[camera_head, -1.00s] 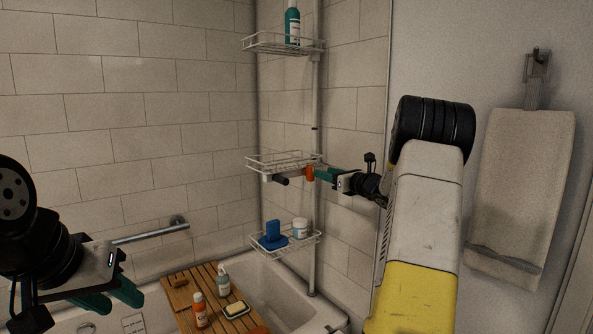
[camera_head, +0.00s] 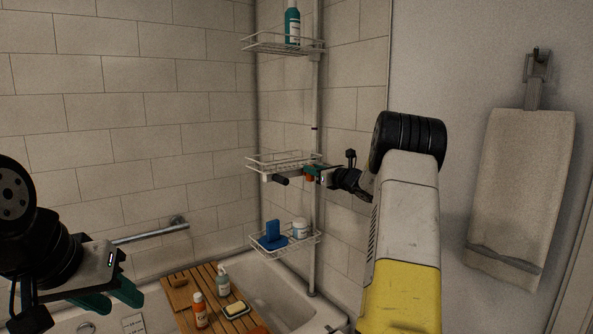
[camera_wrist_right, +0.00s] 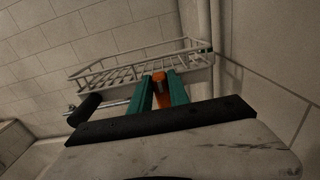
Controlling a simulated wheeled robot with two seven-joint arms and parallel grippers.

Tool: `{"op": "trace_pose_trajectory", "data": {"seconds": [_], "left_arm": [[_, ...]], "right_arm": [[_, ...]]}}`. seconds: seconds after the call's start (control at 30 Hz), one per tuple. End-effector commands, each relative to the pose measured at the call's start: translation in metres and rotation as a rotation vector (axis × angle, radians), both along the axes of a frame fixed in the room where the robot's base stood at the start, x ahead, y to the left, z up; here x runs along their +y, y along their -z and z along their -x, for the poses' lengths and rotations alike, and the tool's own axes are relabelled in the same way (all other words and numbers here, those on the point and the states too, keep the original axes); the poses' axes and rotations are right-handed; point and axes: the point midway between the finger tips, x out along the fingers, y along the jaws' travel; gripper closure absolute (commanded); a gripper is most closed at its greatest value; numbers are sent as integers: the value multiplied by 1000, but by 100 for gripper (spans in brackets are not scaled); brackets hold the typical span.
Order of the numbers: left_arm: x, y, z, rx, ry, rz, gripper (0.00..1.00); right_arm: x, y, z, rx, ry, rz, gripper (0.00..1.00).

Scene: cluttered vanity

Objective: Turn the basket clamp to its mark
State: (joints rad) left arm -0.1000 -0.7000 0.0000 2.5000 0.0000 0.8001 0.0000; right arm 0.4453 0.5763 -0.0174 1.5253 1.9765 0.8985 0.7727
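The basket clamp is a small orange piece (camera_head: 309,178) at the pole end of the middle wire basket (camera_head: 284,163). A dark cylindrical knob (camera_head: 281,181) sticks out below that basket. My right gripper (camera_head: 313,171) is at the clamp. In the right wrist view its green fingers (camera_wrist_right: 159,92) stand on either side of the orange clamp (camera_wrist_right: 159,80); whether they press on it I cannot tell. The knob also shows there (camera_wrist_right: 84,109), left of the fingers. The clamp's mark cannot be made out. My left gripper (camera_head: 113,299) is empty and open at the lower left.
The white pole (camera_head: 315,225) also carries an upper basket (camera_head: 275,45) with a teal bottle and a lower basket (camera_head: 310,245) with a blue item and a white jar. A wooden bath tray (camera_head: 180,297) holds bottles and soap. A towel (camera_head: 520,200) hangs at right.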

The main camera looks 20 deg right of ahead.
Motion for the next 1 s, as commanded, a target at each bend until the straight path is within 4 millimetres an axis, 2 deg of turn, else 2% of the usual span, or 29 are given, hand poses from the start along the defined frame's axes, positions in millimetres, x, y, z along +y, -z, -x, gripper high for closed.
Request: {"op": "trace_pose_trajectory", "data": {"seconds": [0.47, 0.67, 1.0], "left_arm": [[0, 0, 0, 0, 0, 0, 64], [0, 0, 0, 0, 0, 0, 64], [0, 0, 0, 0, 0, 0, 64]], "right_arm": [[2, 0, 1, -20, -2, 55, 100], [4, 0, 1, -62, -3, 172, 100], [9, 3, 3, -169, -2, 466, 100]]}}
